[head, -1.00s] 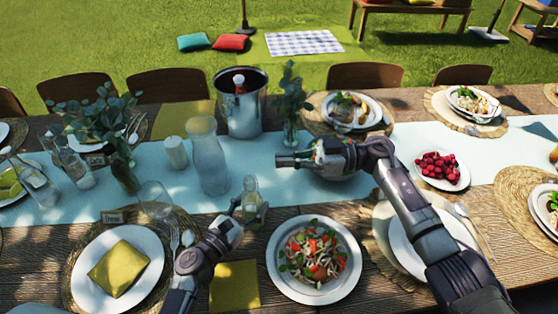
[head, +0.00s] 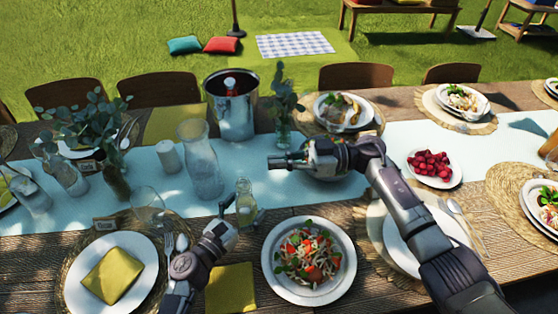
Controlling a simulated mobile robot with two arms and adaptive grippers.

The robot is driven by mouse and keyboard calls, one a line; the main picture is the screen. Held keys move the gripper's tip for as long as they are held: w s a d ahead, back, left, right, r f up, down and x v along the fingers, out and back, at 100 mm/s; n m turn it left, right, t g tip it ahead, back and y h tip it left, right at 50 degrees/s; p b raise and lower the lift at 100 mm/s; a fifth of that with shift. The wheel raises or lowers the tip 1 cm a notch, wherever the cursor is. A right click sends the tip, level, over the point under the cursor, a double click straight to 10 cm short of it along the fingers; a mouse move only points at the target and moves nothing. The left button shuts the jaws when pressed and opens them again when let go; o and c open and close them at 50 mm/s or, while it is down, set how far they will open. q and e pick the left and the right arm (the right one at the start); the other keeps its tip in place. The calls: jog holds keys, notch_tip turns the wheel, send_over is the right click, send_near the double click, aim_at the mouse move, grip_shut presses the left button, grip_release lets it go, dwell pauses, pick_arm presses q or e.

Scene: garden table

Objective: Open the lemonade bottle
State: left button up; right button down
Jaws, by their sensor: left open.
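A small clear glass bottle with pale yellowish contents (head: 245,203), which looks like the lemonade bottle, stands upright on the table near the runner's front edge. Its top is too small to make out clearly. My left gripper (head: 241,212) is open at the bottle's lower part, with a finger on either side. I cannot tell whether the fingers touch the glass. My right gripper (head: 276,162) points left above the runner, behind and to the right of the bottle, with nothing visible in it. Its finger gap is unclear.
A salad plate (head: 270,270) lies at front right. A yellow napkin (head: 231,290) is in front. A wine glass (head: 148,208) stands left.

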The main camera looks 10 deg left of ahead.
pick_arm(q)
jog(key=shift+s, duration=0.1)
jog(key=v, duration=1.1)
jog(key=shift+s+a, duration=0.2)
jog(key=shift+s, duration=0.15)
jog(key=shift+s, duration=0.1)
